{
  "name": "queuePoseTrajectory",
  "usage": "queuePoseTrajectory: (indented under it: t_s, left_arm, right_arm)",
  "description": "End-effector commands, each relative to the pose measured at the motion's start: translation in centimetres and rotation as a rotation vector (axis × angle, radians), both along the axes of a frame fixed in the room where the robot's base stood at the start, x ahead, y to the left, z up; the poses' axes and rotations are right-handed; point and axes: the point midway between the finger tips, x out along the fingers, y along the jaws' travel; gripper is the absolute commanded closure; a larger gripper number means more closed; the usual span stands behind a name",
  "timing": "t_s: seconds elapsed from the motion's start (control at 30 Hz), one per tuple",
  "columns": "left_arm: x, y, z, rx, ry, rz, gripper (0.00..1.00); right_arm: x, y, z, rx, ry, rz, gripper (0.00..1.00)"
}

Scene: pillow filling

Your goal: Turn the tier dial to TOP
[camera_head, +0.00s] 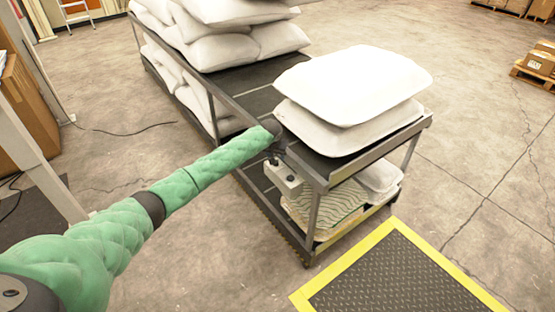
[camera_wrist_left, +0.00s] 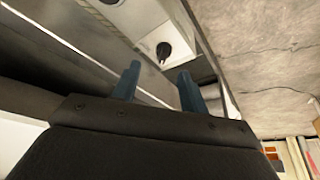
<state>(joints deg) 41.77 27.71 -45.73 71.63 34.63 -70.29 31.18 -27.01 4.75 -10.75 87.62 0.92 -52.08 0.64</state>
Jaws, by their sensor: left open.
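A pale control box (camera_head: 284,180) is fixed to the near corner of the rack. It carries a black knob (camera_head: 291,178), likely the tier dial. In the left wrist view, the black dial (camera_wrist_left: 163,50) sits on the box's pale face, its markings too small to read. My left gripper (camera_head: 276,153) is small and partly hidden at the end of the green-sleeved arm, close beside the box. In the left wrist view, the fingers of my left gripper (camera_wrist_left: 158,74) are apart and empty, with the dial beyond their tips. My right gripper is out of view.
White pillows (camera_head: 352,85) are stacked on the rack's top deck, with more pillows at its far end (camera_head: 235,40). A striped pillow (camera_head: 325,208) lies on the lower shelf. A yellow-edged dark mat (camera_head: 395,275) lies in front. Open floor is at right.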

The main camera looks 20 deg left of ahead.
Motion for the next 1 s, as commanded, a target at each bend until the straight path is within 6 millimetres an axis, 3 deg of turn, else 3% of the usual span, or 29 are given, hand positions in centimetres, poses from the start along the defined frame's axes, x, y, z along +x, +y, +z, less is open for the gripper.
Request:
queuePoseTrajectory:
  t_s: [0.33,0.77,1.0]
  left_arm:
    - [1.6,0.2,-3.9,0.001,0.002,0.000,0.56]
    - [1.9,0.2,-4.7,0.001,0.000,-0.001,0.56]
    - [1.9,0.2,-4.7,0.001,0.000,-0.001,1.00]
  right_arm:
    - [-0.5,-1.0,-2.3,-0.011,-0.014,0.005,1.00]
    - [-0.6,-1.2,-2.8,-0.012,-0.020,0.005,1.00]
    - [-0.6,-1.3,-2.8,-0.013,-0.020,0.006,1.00]
